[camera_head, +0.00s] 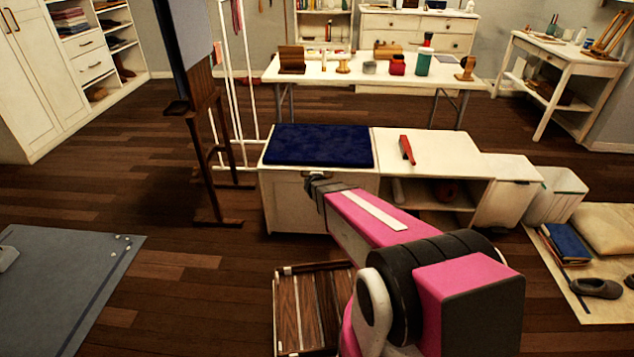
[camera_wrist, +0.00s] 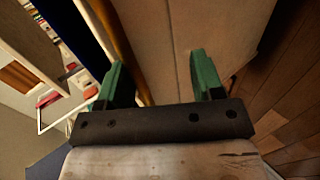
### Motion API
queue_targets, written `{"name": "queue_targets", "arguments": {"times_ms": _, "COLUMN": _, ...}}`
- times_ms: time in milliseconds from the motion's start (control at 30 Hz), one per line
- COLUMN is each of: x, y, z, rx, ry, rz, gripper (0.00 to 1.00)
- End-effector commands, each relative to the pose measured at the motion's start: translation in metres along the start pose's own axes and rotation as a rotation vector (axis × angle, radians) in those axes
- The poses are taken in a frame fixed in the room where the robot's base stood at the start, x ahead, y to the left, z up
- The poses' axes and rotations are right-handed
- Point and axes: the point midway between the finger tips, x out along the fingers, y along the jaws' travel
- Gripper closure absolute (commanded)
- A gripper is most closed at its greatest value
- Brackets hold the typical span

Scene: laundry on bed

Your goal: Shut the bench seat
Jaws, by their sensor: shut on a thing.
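The bench seat (camera_head: 318,146) is a dark blue padded top on a white bench box (camera_head: 290,205). It looks about level with the white top beside it; a small gap under it cannot be told. My gripper (camera_head: 318,184) is at the front upper edge of the box, below the cushion. In the wrist view, my gripper's green fingers (camera_wrist: 160,80) stand apart at the pale front panel (camera_wrist: 180,40), with a brown edge and dark blue cushion at left. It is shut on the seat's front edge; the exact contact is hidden.
A red-handled tool (camera_head: 406,150) lies on the white bench top (camera_head: 440,170) to the right, above an open shelf. A dark wooden stand (camera_head: 205,140) is close at left. A slatted wooden crate (camera_head: 300,310) sits in front.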

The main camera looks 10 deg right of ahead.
Motion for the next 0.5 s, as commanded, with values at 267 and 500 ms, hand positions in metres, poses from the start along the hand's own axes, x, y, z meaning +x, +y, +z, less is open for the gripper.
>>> {"name": "queue_targets", "arguments": {"times_ms": 267, "x": 0.0004, "y": -0.0023, "z": 0.0004, "rx": 0.006, "ry": -0.002, "rz": -0.004, "gripper": 0.60}}
{"name": "queue_targets", "arguments": {"times_ms": 500, "x": -0.0053, "y": -0.0020, "z": 0.0006, "rx": 0.005, "ry": -0.001, "rz": -0.003, "gripper": 0.61}}
